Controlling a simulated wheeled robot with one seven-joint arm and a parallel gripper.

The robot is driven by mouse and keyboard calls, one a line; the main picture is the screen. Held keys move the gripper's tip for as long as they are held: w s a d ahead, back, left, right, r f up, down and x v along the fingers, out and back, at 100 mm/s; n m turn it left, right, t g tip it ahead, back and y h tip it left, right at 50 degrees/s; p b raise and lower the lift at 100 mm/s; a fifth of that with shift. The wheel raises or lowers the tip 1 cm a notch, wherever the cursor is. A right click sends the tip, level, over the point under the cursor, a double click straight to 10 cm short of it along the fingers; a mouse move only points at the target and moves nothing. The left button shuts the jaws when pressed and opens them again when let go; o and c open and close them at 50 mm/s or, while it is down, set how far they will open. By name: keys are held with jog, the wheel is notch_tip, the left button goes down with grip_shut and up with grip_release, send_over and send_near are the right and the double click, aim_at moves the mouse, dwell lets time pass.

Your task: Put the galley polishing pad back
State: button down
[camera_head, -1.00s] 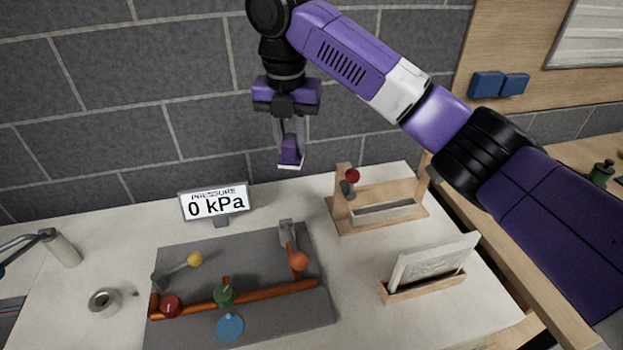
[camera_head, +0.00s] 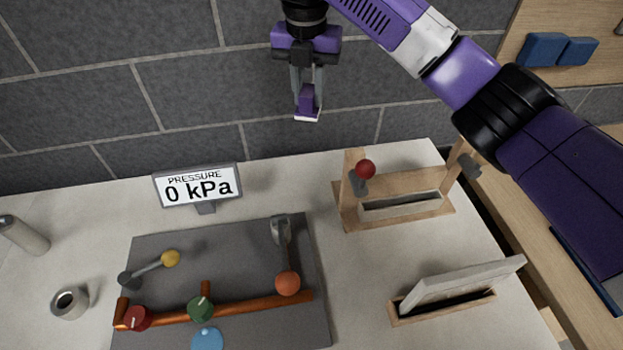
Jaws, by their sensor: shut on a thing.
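My gripper (camera_head: 307,92) hangs from the upper middle of the head view and points down. It is shut on a small purple block with a white underside, which looks like the polishing pad (camera_head: 307,104). The pad is in the air in front of the grey block wall, clear of the counter. Its upper part is partly hidden between the fingers. On the counter below and to the right are a wooden stand (camera_head: 437,208) with a pale slotted tray and a wooden holder (camera_head: 470,303) with a leaning pale board. I cannot tell which place is the pad's own.
A grey panel (camera_head: 240,262) carries an orange pipe, coloured knobs and levers. A pressure display (camera_head: 197,186) reads 0 kPa. A red-knobbed lever (camera_head: 364,171) rises at the wooden stand. A metal ring (camera_head: 70,302) lies at left. The counter between panel and stand is bare.

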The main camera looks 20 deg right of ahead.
jog(key=shift+w+d+f+b, duration=0.15)
jog(key=shift+f+b, duration=0.15)
jog(key=shift+f, duration=0.3)
jog(key=shift+w+a+f+b, duration=0.1)
jog(key=shift+f+b, duration=0.15)
jog(key=shift+f, duration=0.35)
notch_tip(320, 180, down, 20)
jog(key=p, duration=0.2)
jog(key=shift+d+r+p, duration=0.1)
jog(key=shift+r+p, duration=0.1)
jog(key=shift+p, duration=0.1)
jog(key=shift+f, duration=0.15)
jog(key=c, duration=1.2)
grip_release()
jog(key=shift+o, duration=0.2)
notch_tip(320, 180, up, 12)
jog(key=s+b, duration=0.1)
jog(key=b, duration=0.1)
jog(key=shift+a+r, duration=0.2)
jog(key=shift+a, duration=0.15)
